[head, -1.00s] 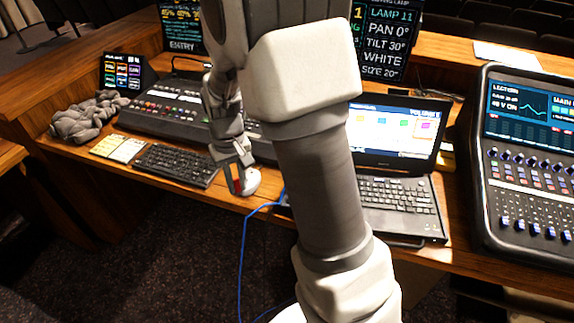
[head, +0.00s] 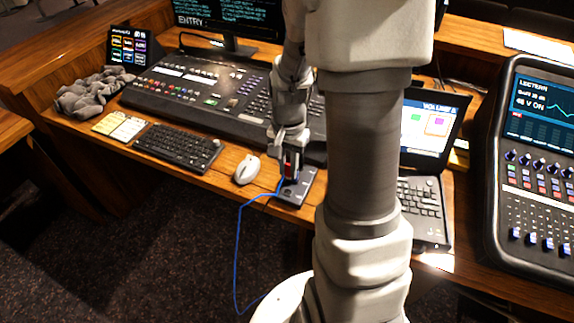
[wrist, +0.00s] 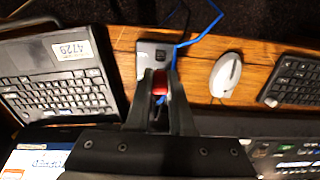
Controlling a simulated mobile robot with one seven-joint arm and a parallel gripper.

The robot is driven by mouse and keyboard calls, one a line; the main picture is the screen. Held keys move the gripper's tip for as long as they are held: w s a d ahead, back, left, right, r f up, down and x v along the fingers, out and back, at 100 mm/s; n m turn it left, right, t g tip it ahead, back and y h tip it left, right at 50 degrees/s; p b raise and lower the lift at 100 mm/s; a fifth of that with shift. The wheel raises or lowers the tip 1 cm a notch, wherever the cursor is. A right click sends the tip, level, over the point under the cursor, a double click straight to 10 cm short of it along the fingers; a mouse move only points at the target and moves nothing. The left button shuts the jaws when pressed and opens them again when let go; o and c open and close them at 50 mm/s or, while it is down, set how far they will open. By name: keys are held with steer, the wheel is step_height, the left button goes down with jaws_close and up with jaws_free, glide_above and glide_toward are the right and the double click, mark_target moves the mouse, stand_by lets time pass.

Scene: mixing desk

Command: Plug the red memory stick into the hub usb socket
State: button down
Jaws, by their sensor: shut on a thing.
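My gripper (head: 289,158) is shut on the red memory stick (head: 289,170), which also shows between the fingers in the wrist view (wrist: 159,84). The hub (head: 302,188) is a flat dark grey box with a blue cable near the desk's front edge. My gripper holds the stick over or close to the hub. In the wrist view the hub (wrist: 153,53) lies just beyond the fingertips. The stick's plug end and the usb socket cannot be made out, so I cannot tell whether they touch.
A white mouse (head: 247,169) and a black keyboard (head: 178,147) lie left of the hub. A laptop (head: 424,195) stands to the right, partly behind my arm. A lighting console (head: 195,95) is behind. The blue cable (head: 239,240) hangs over the front edge.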

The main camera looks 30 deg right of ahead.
mark_target(288, 193)
steer(key=shift+f+b, duration=2.2)
steer(key=shift+f, duration=0.7)
steer(key=shift+a+f+b, duration=0.1)
steer(key=shift+f+b, duration=0.3)
steer(key=shift+f, duration=0.1)
steer(key=c, duration=0.7)
jaws_free()
steer(key=shift+r, duration=0.1)
step_height(288, 193, up, 17)
steer(key=p, duration=0.3)
steer(key=shift+r, duration=0.15)
steer(key=s+a+r+n+t+p, duration=0.2)
steer(key=s+a+r+n+t, duration=0.3)
steer(key=s+a+r+n, duration=0.5)
steer(key=shift+s+a+r+t, duration=0.25)
steer(key=shift+s+r+t, duration=0.1)
steer(key=shift+s, duration=0.8)
